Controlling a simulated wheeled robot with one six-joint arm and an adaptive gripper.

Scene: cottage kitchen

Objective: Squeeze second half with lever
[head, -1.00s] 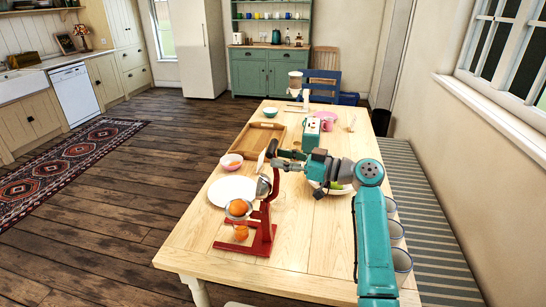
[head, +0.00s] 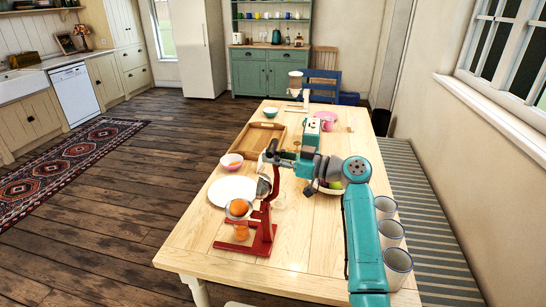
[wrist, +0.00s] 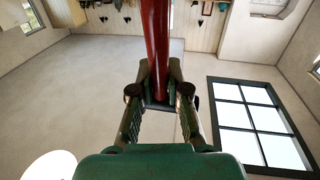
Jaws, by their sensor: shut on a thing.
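The red juice press (head: 262,232) stands near the front of the wooden table. An orange half (head: 238,208) sits in its metal cup, and something orange (head: 241,233) shows below the cup. The metal pressing cone (head: 264,187) is above and to the right of the cup, apart from the fruit. My gripper (head: 273,157) is at the top of the press, shut on the raised lever. In the wrist view the red lever (wrist: 154,45) runs between the fingers of my gripper (wrist: 159,95). The arm partly hides the lever in the head view.
A white plate (head: 231,190) and a pink bowl (head: 231,160) with orange pieces are left of the press. A wooden tray (head: 250,151) lies behind. A fruit bowl (head: 324,189) is behind my arm, with several mugs (head: 391,235) at the right edge.

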